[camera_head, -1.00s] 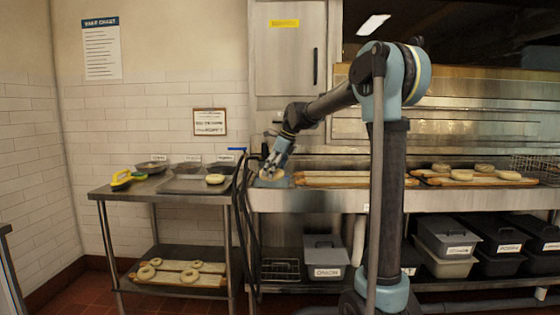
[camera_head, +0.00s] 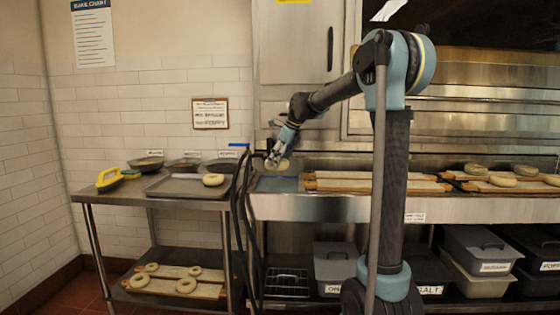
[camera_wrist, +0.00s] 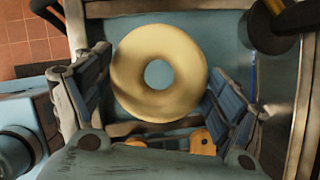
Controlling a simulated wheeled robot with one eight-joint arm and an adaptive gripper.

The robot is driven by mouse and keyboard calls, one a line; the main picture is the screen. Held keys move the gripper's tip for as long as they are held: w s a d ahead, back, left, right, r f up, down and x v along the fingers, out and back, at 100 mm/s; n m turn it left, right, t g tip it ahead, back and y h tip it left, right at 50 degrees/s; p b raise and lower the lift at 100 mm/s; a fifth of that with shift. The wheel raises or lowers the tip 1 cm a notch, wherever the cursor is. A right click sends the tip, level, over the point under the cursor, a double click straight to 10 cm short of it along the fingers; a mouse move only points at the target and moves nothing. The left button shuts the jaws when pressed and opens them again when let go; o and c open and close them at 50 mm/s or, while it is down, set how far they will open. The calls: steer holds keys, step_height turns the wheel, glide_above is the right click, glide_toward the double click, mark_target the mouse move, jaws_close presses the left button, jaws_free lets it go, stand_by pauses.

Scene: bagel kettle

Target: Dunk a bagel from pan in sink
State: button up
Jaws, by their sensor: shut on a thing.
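My gripper (camera_head: 277,160) is shut on a pale ring-shaped bagel (camera_head: 284,164) and holds it above the sink (camera_head: 278,184), which has a blue surface. In the wrist view the bagel (camera_wrist: 130,75) sits between the two fingers of my gripper (camera_wrist: 158,100), with its hole facing the camera and the blue basin (camera_wrist: 235,75) behind it. The pan (camera_head: 160,188) is on the steel table to the left, with another bagel (camera_head: 213,180) at its right side.
Bowls (camera_head: 146,163) and a yellow-handled tool (camera_head: 108,179) are on the left table. Dark hoses (camera_head: 240,205) hang between table and sink. Boards (camera_head: 370,182) lie right of the sink. More bagels (camera_head: 186,285) are on the lower shelf.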

steer(key=shift+s+a+f, duration=0.1)
steer(key=shift+s+f, duration=0.05)
steer(key=shift+f, duration=3.75)
steer(key=shift+s+f, duration=0.15)
steer(key=shift+f, duration=3.7)
steer(key=shift+r, duration=0.15)
steer(key=shift+r, duration=6.4)
